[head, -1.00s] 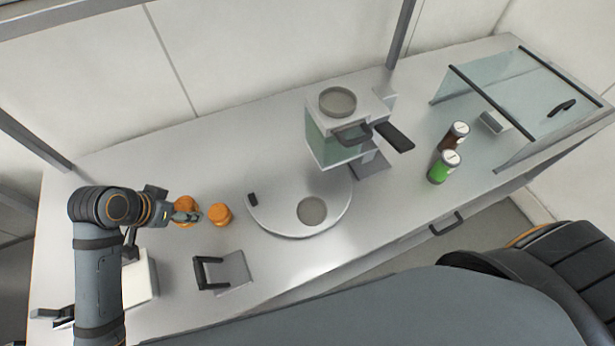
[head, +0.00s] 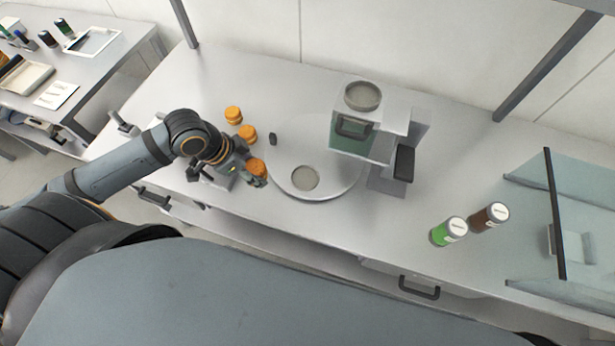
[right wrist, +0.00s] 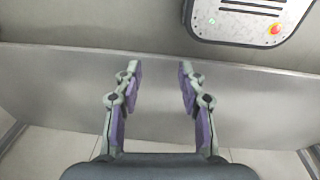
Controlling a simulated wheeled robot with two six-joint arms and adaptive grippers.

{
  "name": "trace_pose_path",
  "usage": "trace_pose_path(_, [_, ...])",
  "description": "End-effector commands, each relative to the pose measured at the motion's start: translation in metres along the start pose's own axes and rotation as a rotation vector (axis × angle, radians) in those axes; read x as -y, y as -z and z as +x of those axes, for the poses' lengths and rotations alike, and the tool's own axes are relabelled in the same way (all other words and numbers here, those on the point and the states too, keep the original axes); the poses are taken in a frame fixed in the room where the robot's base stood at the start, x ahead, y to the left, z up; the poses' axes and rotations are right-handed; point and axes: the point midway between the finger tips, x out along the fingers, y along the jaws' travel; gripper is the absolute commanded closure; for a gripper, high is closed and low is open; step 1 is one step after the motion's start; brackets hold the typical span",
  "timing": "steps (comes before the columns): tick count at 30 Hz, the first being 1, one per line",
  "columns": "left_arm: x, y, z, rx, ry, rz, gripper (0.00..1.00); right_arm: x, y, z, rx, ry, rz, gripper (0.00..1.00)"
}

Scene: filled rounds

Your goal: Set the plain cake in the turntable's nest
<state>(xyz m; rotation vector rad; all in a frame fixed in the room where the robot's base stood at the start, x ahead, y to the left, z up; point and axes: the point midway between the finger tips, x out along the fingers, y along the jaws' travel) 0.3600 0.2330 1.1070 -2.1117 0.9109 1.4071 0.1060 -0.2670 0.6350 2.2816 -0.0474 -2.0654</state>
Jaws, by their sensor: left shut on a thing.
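My left gripper (head: 252,172) is shut on an orange-brown round cake (head: 257,167), at the left edge of the turntable. The turntable (head: 335,188) is a pale round disc with a dark knob on its left rim. Its nest (head: 305,178), a grey round recess near the front of the disc, looks empty and lies just right of the held cake. Two similar cakes, one farther back (head: 233,114) and one nearer (head: 247,132), stand on the counter behind my gripper. My right gripper (right wrist: 158,75) is open and empty in the right wrist view.
A dispenser (head: 372,130) with a round top stands over the turntable's back right. A panel with a red button (right wrist: 274,30) shows in the right wrist view.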

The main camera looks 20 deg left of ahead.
Motion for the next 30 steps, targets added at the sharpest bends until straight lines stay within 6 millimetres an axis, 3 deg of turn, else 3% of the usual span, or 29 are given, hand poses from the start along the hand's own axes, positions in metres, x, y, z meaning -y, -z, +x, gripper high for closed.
trace_pose_path(6, [-0.001, 0.016, 0.021, -0.016, -0.006, -0.006, 0.56, -0.004, -0.003, 0.032, 0.000, -0.008, -0.003, 0.60])
trace_pose_path(14, [-0.002, 0.035, 0.036, -0.012, -0.011, -0.006, 0.56, -0.011, -0.004, 0.035, 0.000, -0.015, -0.007, 0.60])
trace_pose_path(23, [-0.002, 0.071, 0.068, -0.006, -0.013, -0.006, 0.56, -0.011, -0.002, 0.020, 0.000, -0.015, -0.006, 0.60])
trace_pose_path(30, [0.000, 0.085, 0.124, 0.000, -0.008, -0.001, 0.56, -0.011, -0.001, 0.007, 0.000, -0.013, -0.006, 0.60])
